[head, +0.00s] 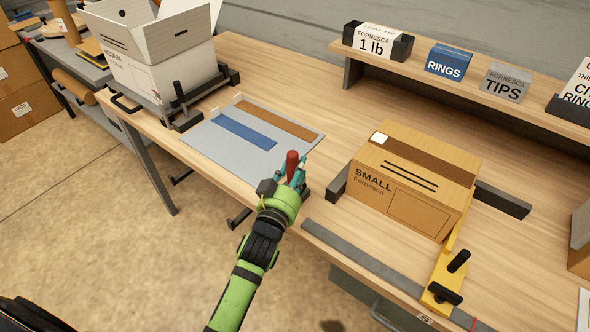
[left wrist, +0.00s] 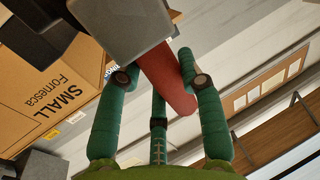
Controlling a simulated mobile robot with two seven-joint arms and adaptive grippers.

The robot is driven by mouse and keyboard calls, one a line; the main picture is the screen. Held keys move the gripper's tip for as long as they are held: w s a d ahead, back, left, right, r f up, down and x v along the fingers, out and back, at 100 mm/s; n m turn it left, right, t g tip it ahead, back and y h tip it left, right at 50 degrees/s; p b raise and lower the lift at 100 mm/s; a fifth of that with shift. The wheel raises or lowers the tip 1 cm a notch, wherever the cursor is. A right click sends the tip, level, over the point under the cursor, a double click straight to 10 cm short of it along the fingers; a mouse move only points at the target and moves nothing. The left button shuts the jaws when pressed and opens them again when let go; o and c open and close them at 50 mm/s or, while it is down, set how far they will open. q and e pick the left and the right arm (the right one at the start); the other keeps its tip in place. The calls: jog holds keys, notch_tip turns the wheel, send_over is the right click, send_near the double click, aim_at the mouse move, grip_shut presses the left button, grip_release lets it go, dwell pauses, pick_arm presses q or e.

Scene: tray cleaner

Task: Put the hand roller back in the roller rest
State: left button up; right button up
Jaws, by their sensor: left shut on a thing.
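My left gripper (head: 297,172) is shut on the red handle of the hand roller (head: 291,163), at the front edge of the table. In the left wrist view the red handle (left wrist: 168,80) lies between the green fingers (left wrist: 156,82), and a grey block (left wrist: 125,25) at the top covers part of the view. I cannot tell whether that block is part of the roller. A small dark piece (head: 304,191) shows beside the gripper at the table edge; I cannot tell whether it is the roller rest. My right gripper is not in view.
A closed SMALL carton (head: 415,180) stands right of the gripper, by a yellow tool (head: 444,272). A grey mat (head: 205,145) with blue and brown strips lies to the left. An open white carton (head: 160,62) stands behind it. The table's middle is clear.

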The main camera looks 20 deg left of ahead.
pick_arm(q)
jog(key=shift+f, duration=0.15)
jog(key=o, duration=1.2)
jog(key=shift+f, duration=0.15)
